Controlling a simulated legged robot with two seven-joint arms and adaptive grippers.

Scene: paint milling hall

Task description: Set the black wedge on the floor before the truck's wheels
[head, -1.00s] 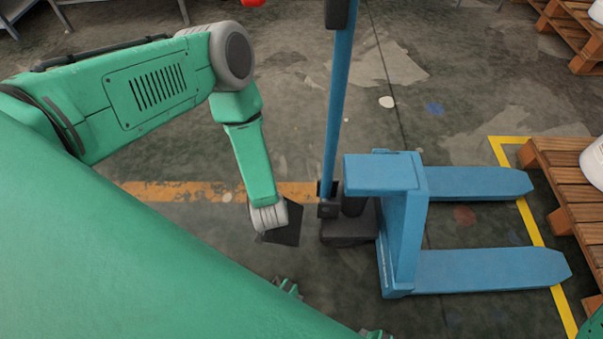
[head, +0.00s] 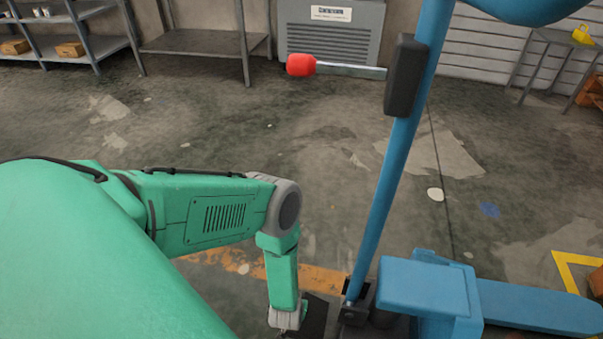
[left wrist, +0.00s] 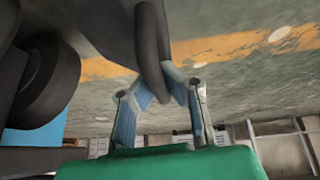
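The black wedge (head: 315,316) is near the floor at the bottom of the head view, just left of the truck's base. It is partly hidden by my left gripper (head: 287,328). In the left wrist view the fingers of my left gripper (left wrist: 163,88) close around a dark curved bar of the wedge (left wrist: 152,45). The blue pallet truck (head: 425,288) stands right of the wedge, and its wheels are mostly cut off in the head view. A dark truck wheel (left wrist: 45,85) shows left of the wedge in the left wrist view. I cannot tell whether the wedge touches the floor. My right gripper is out of view.
The truck's blue handle pole (head: 400,165) rises beside my left arm. A red-ended bar (head: 301,65) is farther up. Metal shelves (head: 90,45) and a grey cabinet (head: 332,30) line the back wall. The floor between is clear, with a worn orange line (head: 235,260).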

